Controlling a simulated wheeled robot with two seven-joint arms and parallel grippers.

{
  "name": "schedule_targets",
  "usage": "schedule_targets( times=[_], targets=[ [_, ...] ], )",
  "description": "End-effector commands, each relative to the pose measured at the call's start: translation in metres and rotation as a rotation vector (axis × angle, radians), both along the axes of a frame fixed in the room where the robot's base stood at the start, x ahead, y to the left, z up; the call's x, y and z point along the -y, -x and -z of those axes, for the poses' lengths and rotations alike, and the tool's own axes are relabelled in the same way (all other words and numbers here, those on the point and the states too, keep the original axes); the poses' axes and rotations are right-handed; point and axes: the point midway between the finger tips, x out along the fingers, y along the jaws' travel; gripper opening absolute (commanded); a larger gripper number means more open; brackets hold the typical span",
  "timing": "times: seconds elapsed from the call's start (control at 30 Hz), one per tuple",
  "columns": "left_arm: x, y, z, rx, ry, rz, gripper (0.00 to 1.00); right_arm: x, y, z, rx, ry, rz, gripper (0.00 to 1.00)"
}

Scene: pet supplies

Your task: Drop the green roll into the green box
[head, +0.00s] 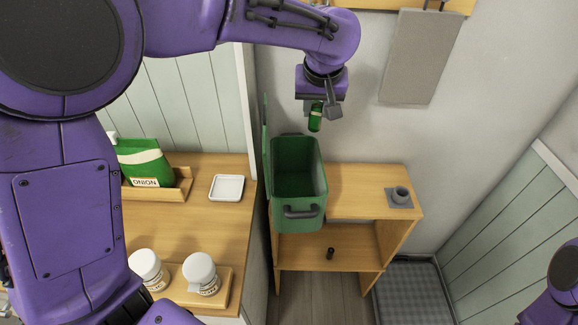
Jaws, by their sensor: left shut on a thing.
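The green roll (315,122) hangs upright in my left gripper (318,110), which is shut on it. Roll and gripper are above the far end of the green box, near the wall; in this view the roll shows just beyond the box's back rim, and its exact height over the box is hard to tell. The green box (305,214) stands open on the wooden shelf unit, with a dark handle at its front and its lid raised on the left side. The visible inside of the box looks empty. Only part of my right arm shows at the lower right; its gripper is out of view.
A grey holder (399,196) stands on the shelf top at the right. A small dark cylinder (330,253) is on the lower shelf. The left counter holds a green bag (143,163), a white dish (227,187) and two white jars (201,273). A grey towel (421,55) hangs on the wall.

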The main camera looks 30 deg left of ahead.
Motion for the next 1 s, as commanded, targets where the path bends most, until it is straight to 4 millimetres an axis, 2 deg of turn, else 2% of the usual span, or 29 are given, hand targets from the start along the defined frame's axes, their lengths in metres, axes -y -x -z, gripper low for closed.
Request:
schedule_targets(
  times=[0.03, 0.1, 0.37, 0.43, 0.8, 0.9, 1.0],
  targets=[
    [-0.010, -0.002, -0.019, 0.000, 0.001, -0.034, 0.01, 0.000, 0.000, -0.012, 0.001, 0.000, 0.000, 0.43],
    [-0.022, -0.001, -0.035, -0.002, 0.003, -0.079, 0.01, 0.000, -0.001, -0.018, 0.002, 0.000, 0.000, 0.43],
    [-0.056, 0.009, -0.078, 0.000, 0.016, -0.225, 0.01, 0.000, -0.001, -0.035, 0.002, 0.000, 0.000, 0.43],
    [-0.063, 0.014, -0.063, -0.004, 0.017, -0.264, 0.01, 0.000, -0.001, -0.035, 0.002, 0.000, 0.000, 0.43],
    [-0.064, 0.013, 0.026, -0.004, 0.016, -0.274, 0.01, 0.000, -0.001, -0.034, 0.002, 0.000, 0.000, 0.43],
    [-0.063, 0.015, 0.045, -0.001, 0.018, -0.270, 0.01, 0.000, -0.001, -0.034, 0.002, 0.000, 0.000, 0.43],
    [-0.063, 0.016, 0.056, -0.001, 0.020, -0.267, 0.01, 0.000, -0.001, -0.034, 0.002, 0.000, 0.000, 0.43]
  ],
)
